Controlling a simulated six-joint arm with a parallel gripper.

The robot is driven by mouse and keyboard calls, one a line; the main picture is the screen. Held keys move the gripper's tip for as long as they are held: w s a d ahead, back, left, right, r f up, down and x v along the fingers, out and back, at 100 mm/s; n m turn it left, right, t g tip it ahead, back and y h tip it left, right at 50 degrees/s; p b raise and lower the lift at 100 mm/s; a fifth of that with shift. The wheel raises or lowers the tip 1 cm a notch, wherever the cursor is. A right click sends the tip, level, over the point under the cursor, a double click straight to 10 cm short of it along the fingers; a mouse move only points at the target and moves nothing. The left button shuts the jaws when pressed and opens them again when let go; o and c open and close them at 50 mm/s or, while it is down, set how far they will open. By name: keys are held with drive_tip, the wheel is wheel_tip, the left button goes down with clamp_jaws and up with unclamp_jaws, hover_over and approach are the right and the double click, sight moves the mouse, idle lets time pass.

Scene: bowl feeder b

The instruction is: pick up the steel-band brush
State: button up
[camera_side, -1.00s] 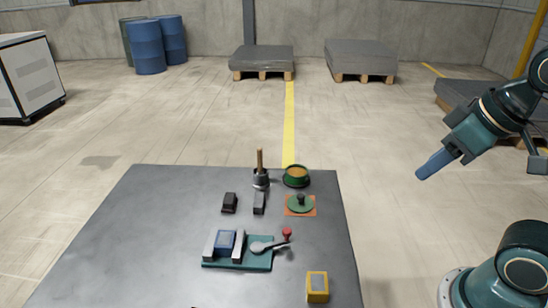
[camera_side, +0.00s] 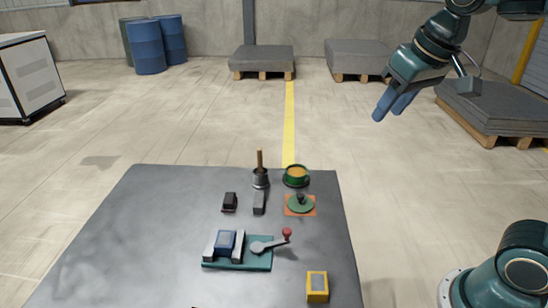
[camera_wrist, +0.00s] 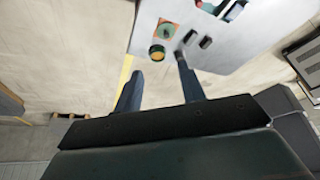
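A brush-like item with an upright wooden handle (camera_side: 260,160) and a grey metallic lower part (camera_side: 261,180) stands at the back of the grey table. I take it for the steel-band brush; its bristles cannot be made out. My gripper (camera_side: 388,114) is up in the air, right of and well above the table, away from the brush. Its two blue fingers are apart with nothing between them. The wrist view also shows my gripper (camera_wrist: 159,66) open, with the table beyond it; the right fingertip lies close to where the brush stands, so the brush is unclear there.
A green bowl with yellowish contents (camera_side: 296,175) stands just right of the brush. A green lid-like disc (camera_side: 300,204) lies on an orange pad. A black block (camera_side: 230,202) and a grey block (camera_side: 259,203) sit in front. A teal lever fixture (camera_side: 262,261) and yellow box (camera_side: 317,286) are nearer.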

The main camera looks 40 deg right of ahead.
drive_tip(key=w+r+m+g, duration=0.1)
drive_tip(key=w+r+m, duration=0.1)
drive_tip(key=w, duration=0.8)
drive_tip(key=m+g, duration=0.3)
drive_tip(key=m, duration=0.2)
hover_over(260, 157)
wheel_tip(260, 157, down, 17)
drive_tip(key=shift+s+a, duration=0.15)
drive_tip(key=shift+a, duration=0.1)
drive_tip(key=shift+w+d+f, duration=0.1)
drive_tip(key=shift+d+f, duration=0.05)
drive_tip(key=shift+f, duration=1.25)
drive_tip(key=shift+w+d+f, duration=0.1)
drive_tip(key=shift+w+f, duration=0.05)
drive_tip(key=shift+f, duration=1.25)
drive_tip(key=shift+w+d+f, duration=0.1)
drive_tip(key=shift+d+f, duration=0.05)
drive_tip(key=shift+f, duration=1.25)
drive_tip(key=shift+w+d+f, duration=0.1)
drive_tip(key=shift+w+f, duration=0.05)
drive_tip(key=shift+f, duration=1.15)
drive_tip(key=shift+w+d+f, duration=0.1)
drive_tip(key=shift+w+f, duration=0.05)
drive_tip(key=shift+f, duration=1.1)
